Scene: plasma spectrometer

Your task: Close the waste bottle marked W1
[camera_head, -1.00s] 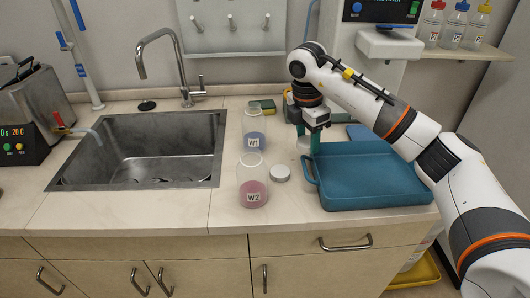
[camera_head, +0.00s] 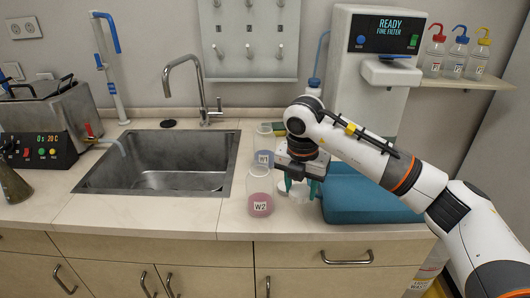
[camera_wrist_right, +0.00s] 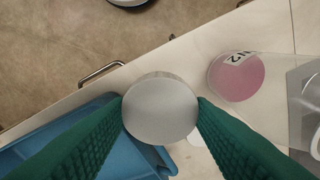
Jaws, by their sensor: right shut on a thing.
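My right gripper (camera_head: 300,186) is shut on a round pale cap (camera_wrist_right: 160,108), held between its green fingers above the counter. A second white round piece (camera_wrist_right: 196,136) lies on the counter, partly hidden behind the held cap. A clear bottle, likely W1, shows at the right edge of the wrist view (camera_wrist_right: 302,108). The bottle W2 (camera_head: 260,204) holds pink liquid and stands upright in front, left of the gripper. My left gripper is out of view.
A blue tray (camera_head: 365,205) lies right of the gripper, under my arm. The sink (camera_head: 160,165) is on the left.

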